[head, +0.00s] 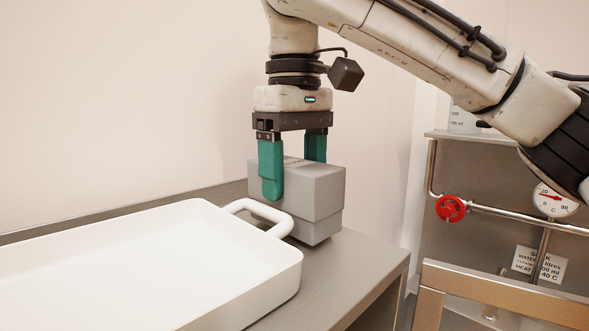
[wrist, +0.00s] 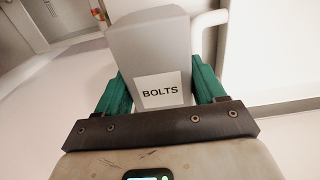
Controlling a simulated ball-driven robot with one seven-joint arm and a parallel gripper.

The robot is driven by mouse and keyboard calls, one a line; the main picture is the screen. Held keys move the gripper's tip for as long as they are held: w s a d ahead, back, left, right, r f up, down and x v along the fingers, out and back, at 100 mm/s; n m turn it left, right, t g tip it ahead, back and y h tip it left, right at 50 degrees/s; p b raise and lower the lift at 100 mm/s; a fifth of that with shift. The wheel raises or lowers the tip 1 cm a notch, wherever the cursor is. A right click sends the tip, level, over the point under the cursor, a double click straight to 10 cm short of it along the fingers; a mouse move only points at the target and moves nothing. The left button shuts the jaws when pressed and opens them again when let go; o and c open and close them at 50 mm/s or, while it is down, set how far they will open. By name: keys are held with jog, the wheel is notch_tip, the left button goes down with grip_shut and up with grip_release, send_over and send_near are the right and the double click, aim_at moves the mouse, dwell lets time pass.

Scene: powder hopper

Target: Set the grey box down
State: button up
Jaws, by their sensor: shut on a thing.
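The grey box (head: 318,190) is a block with a wider upper part and a narrower lower part. My gripper (head: 292,178) points down and is shut on it, one green finger on each side of the upper part. The box is upright at the right end of the metal bench (head: 345,268). Its underside is at or just over the bench top; I cannot tell whether it touches. In the wrist view the box (wrist: 150,45) shows a white label reading "BOLTS" between the green fingers.
A large white tray (head: 282,268) fills the bench to the left. Its looped handle (head: 278,228) reaches close to the box, partly in front of it. A little bare bench lies right of the box, before the edge. Pipework with a red valve (head: 451,208) and a dial (head: 554,200) stands beyond.

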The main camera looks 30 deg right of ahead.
jog(key=shift+f, duration=0.45)
jog(key=o, duration=1.4)
jog(key=shift+f, duration=0.1)
jog(key=shift+r, duration=3.85)
